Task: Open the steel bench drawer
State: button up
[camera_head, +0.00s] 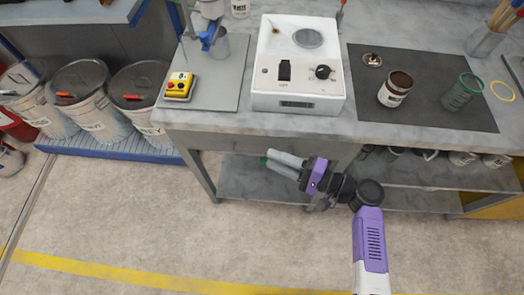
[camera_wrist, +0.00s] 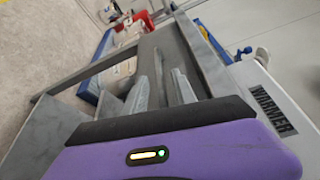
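The steel bench drawer (camera_head: 236,144) shows as a grey front under the bench top, left of centre in the head view. In the wrist view a grey panel (camera_wrist: 166,46) of the bench front lies beyond the fingers. My gripper (camera_head: 272,162), purple with pale grey fingers, is in front of and a little below the drawer front. Its fingers (camera_wrist: 161,80) stand apart with nothing clearly held between them. Whether they touch the drawer cannot be told.
A white warmer (camera_head: 298,103) stands on the bench (camera_head: 352,125) above my gripper. A lower shelf (camera_head: 245,180) is beneath. Lidded buckets (camera_head: 88,85) stand left; the front floor is clear.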

aim_at(263, 154)
jog(key=shift+x, duration=2.25)
grip_shut()
